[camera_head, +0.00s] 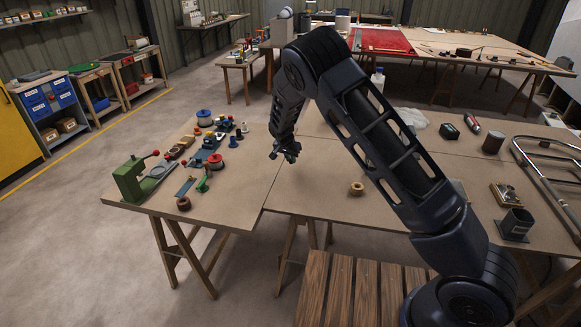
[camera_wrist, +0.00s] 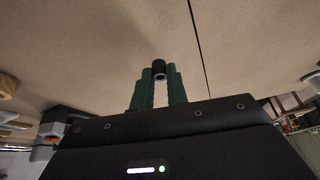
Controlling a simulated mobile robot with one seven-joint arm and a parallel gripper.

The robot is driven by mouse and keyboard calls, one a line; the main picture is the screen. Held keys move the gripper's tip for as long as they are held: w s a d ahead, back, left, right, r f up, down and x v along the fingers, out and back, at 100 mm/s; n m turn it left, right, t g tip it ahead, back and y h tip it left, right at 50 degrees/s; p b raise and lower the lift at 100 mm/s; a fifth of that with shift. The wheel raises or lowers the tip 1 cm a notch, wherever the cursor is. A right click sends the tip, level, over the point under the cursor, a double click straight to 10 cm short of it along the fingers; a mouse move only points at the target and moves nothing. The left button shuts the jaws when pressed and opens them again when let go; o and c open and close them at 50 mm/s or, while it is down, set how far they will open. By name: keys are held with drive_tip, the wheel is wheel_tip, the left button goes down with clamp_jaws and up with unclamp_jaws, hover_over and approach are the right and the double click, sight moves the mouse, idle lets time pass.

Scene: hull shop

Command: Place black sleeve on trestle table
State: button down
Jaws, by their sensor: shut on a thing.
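A small black sleeve (camera_wrist: 159,66) shows in the wrist view, between the tips of the green fingers. My gripper (camera_wrist: 159,78) is shut on it. In the head view my gripper (camera_head: 286,155) hangs pointing down over the brown-topped trestle table (camera_head: 314,182), close to its seam with the left table (camera_head: 240,180). The sleeve cannot be made out in the head view. The wrist view shows bare tabletop (camera_wrist: 100,40) beyond the sleeve, with the dark seam to its right. Its height above the top is hard to tell.
A tan ring (camera_head: 356,188) lies on the table right of my gripper. The left table holds a green press (camera_head: 132,180) and many small parts. The tabletop around the seam is clear.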

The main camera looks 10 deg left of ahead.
sight(292, 170)
drive_tip(key=shift+f, duration=2.15)
drive_tip(key=shift+f, duration=0.1)
drive_tip(key=c, duration=1.4)
unclamp_jaws()
drive_tip(key=v, duration=1.2)
drive_tip(key=shift+s, duration=0.1)
